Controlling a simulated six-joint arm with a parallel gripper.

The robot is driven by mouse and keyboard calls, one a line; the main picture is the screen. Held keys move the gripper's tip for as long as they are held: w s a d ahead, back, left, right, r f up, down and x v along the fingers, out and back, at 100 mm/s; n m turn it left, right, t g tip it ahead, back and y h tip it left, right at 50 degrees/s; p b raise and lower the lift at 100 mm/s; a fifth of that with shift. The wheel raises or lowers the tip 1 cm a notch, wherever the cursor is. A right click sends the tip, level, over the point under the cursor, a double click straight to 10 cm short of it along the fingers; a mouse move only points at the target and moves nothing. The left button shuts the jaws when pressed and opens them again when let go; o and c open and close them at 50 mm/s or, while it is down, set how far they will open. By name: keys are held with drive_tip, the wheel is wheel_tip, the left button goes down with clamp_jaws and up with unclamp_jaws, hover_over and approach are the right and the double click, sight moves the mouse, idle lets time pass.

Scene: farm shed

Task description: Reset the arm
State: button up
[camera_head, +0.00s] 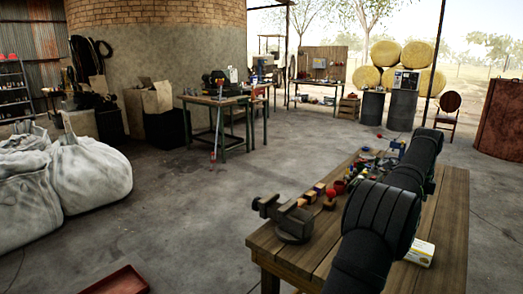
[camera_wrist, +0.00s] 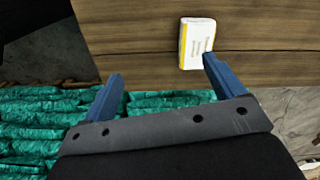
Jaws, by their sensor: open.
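My gripper (camera_wrist: 162,75) shows in the wrist view with its two blue fingers spread apart. Nothing is between the fingers. The edge of the wooden table (camera_wrist: 135,38) lies beyond the fingertips. A white and yellow box (camera_wrist: 197,42) lies on the table, just past the right fingertip; I cannot tell how far below it is. In the head view my dark arm reaches across the wooden table (camera_head: 453,215), and the gripper's fingers cannot be made out there. The same box (camera_head: 420,252) sits to the right of my arm.
A vise (camera_head: 290,222) stands at the table's left corner, with small blocks and a red item (camera_head: 331,192) behind it. Several green stacked bags (camera_wrist: 45,115) lie below the table edge. White sacks (camera_head: 88,172) stand at the left. Open concrete floor lies between.

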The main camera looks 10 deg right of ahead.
drive_tip(key=w+a+n, duration=0.2)
drive_tip(key=a, duration=0.9)
drive_tip(key=w+a+r+n, duration=0.1)
drive_tip(key=w+a+n, duration=0.1)
drive_tip(key=a, duration=0.9)
drive_tip(key=w+a+r+n, duration=0.1)
drive_tip(key=w+a+n, duration=0.1)
drive_tip(key=a, duration=0.9)
drive_tip(key=shift+w+a+r+n, duration=0.15)
drive_tip(key=shift+w+r+n, duration=0.2)
drive_tip(key=shift+w, duration=0.45)
